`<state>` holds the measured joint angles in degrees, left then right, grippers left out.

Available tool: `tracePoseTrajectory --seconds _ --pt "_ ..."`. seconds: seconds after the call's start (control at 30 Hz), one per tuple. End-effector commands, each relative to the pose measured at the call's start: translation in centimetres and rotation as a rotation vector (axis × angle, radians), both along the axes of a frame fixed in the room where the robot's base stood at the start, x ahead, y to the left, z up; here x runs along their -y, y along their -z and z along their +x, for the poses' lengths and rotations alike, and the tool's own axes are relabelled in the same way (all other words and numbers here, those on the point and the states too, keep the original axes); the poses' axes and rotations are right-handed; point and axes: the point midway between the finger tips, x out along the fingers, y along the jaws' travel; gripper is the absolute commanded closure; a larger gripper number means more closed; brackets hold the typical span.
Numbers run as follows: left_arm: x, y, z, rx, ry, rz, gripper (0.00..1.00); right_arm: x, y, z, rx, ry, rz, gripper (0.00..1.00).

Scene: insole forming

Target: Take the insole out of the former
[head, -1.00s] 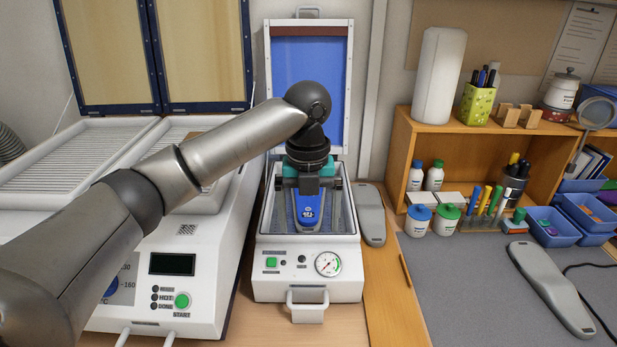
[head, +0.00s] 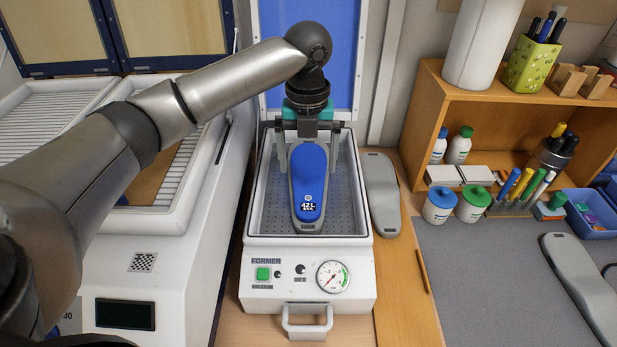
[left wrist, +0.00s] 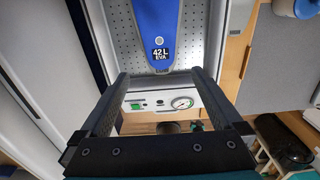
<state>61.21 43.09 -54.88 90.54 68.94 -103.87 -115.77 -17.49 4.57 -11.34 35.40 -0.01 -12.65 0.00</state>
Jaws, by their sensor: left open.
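The blue insole (head: 309,185), marked 42 L EVA, lies on a grey last inside the open former (head: 262,238); it also shows in the left wrist view (left wrist: 157,22). My left gripper (head: 308,160) is open above the insole's far part, one finger on each side in the head view. In the left wrist view the space between the fingertips (left wrist: 160,77) is empty, and the insole's labelled end lies beyond them. I cannot tell how high the fingers are above the insole. My right gripper is not in view.
The former's blue-lined lid (head: 345,55) stands open behind. A grey last (head: 381,195) lies close to its right; another (head: 582,285) lies on the grey mat. A white heater unit (head: 170,255) stands left. A wooden shelf (head: 497,108) with bottles is at right.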

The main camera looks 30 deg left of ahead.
Motion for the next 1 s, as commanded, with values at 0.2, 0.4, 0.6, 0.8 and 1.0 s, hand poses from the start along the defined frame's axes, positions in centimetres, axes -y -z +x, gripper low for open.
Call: tracePoseTrajectory --seconds 0.2,0.4,0.6,0.8,1.0 --pt "0.0 4.5 -0.1 -0.002 -0.001 0.000 0.00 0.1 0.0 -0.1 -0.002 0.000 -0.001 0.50" --pt "0.0 6.0 0.0 0.001 0.000 0.000 0.00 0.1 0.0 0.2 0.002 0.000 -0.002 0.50" --pt "0.1 8.3 -0.1 -0.002 -0.001 0.000 0.00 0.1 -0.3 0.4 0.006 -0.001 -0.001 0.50" --pt "0.1 10.9 -0.1 0.000 0.001 0.000 0.00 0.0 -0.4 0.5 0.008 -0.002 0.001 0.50" --pt "0.1 11.3 0.0 0.001 0.001 0.000 0.00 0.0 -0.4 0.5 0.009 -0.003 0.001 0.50"
